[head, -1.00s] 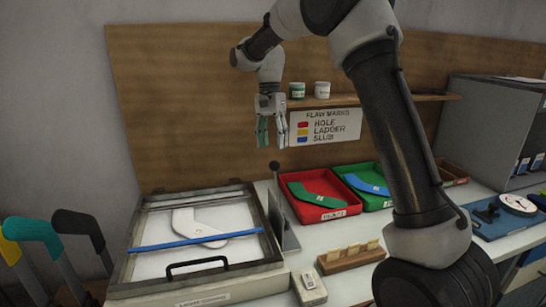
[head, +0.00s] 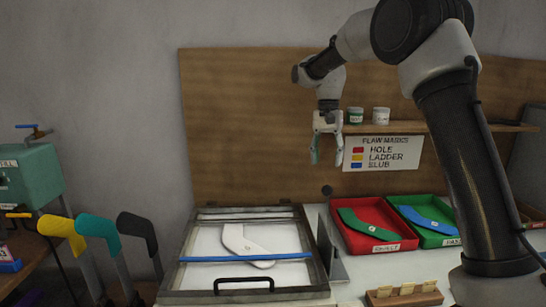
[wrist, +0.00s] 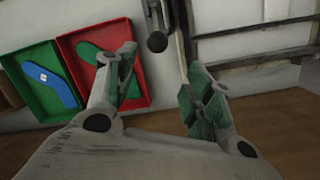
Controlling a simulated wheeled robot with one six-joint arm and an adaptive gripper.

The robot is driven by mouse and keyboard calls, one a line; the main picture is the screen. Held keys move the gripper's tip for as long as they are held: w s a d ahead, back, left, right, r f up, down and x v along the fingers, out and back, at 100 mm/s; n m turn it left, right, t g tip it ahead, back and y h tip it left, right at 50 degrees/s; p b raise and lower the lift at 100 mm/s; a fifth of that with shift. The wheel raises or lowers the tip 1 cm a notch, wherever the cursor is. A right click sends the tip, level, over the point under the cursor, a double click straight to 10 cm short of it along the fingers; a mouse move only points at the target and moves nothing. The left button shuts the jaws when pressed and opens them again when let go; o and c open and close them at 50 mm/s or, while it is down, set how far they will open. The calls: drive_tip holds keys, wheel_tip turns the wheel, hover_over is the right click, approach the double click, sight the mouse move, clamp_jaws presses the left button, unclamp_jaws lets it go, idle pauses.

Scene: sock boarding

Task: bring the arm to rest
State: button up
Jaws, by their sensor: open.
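My gripper (head: 327,150) hangs pointing down in front of the wooden back board, above the bench. Its fingers are apart with nothing between them. In the wrist view my gripper (wrist: 155,90) also shows open and empty, with green pads on the fingers. Below it in that view are the red tray (wrist: 138,98) and the green tray (wrist: 15,70). My arm is raised and bent, with its lower links at the right of the head view.
A framed light box (head: 173,284) holds a white sock shape (head: 238,240) under a blue bar (head: 200,259). Red (head: 352,243) and green (head: 440,239) trays hold a green and a blue sock shape. A shelf (head: 440,127) carries two jars. Coloured boards stand at left.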

drive_tip(key=s+d+r+n+t, duration=0.1)
drive_tip(key=s+d, duration=0.4)
drive_tip(key=s, duration=0.6)
drive_tip(key=s+d+n+t, duration=0.3)
drive_tip(key=s+d, duration=0.2)
drive_tip(key=s, duration=0.7)
drive_tip(key=s+d+r+n+t, duration=0.1)
drive_tip(key=s+d, duration=0.4)
drive_tip(key=s, duration=0.7)
drive_tip(key=shift+r+n+t, duration=0.3)
drive_tip(key=shift+n+t, duration=0.1)
drive_tip(key=shift+t, duration=0.3)
drive_tip(key=shift+s, duration=0.1)
drive_tip(key=shift+c, duration=0.2)
